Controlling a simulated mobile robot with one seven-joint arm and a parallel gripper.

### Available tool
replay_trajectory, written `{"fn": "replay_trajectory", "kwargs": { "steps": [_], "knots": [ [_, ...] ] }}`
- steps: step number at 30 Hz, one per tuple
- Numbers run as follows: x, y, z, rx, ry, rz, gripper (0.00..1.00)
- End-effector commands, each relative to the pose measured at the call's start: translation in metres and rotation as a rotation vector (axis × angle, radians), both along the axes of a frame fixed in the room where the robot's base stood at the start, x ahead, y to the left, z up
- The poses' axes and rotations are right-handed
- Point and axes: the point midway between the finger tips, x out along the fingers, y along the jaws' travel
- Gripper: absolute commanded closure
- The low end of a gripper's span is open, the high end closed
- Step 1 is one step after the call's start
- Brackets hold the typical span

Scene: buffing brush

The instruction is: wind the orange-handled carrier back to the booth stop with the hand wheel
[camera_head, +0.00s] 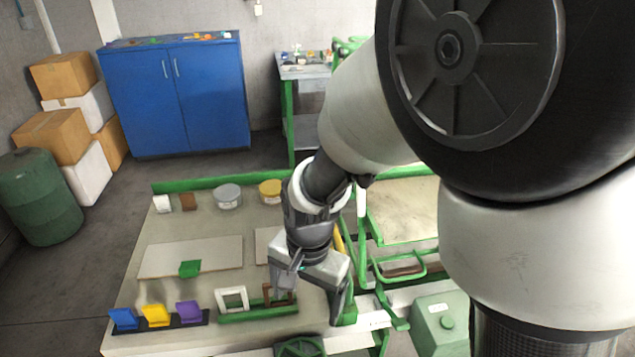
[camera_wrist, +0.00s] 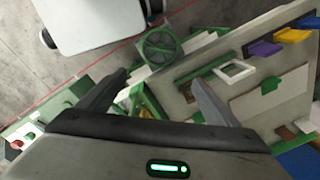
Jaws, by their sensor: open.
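The green spoked hand wheel (camera_head: 300,346) is at the bottom edge of the head view, partly cut off, by the front of the bench. In the wrist view the whole hand wheel (camera_wrist: 160,46) shows beyond and between my fingertips. My gripper (camera_head: 315,288) points down over the bench, behind the wheel in the head view. In the wrist view my gripper (camera_wrist: 158,90) has its fingers wide apart with nothing between them, and it is apart from the wheel. I cannot make out the orange-handled carrier or the booth stop; my arm hides part of the green framework.
A green rack holds a white frame (camera_head: 232,298) and a brown frame (camera_head: 280,292) close to my gripper. Blue, yellow and purple pieces (camera_head: 188,311) stand at the left front. A pale green box (camera_head: 438,325) stands right of the wheel. Green rails rise right of my gripper.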

Motion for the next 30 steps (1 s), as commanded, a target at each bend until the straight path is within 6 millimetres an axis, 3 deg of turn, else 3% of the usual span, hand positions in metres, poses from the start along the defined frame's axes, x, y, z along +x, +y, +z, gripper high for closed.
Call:
{"fn": "replay_trajectory", "kwargs": {
  "steps": [6,14,30],
  "knots": [
    [-0.006,0.016,-0.025,-0.048,0.027,-0.044,0.16],
    [-0.007,0.016,-0.054,-0.054,0.031,-0.052,0.16],
    [-0.007,0.015,-0.169,-0.053,0.032,-0.051,0.16]
  ]
}}
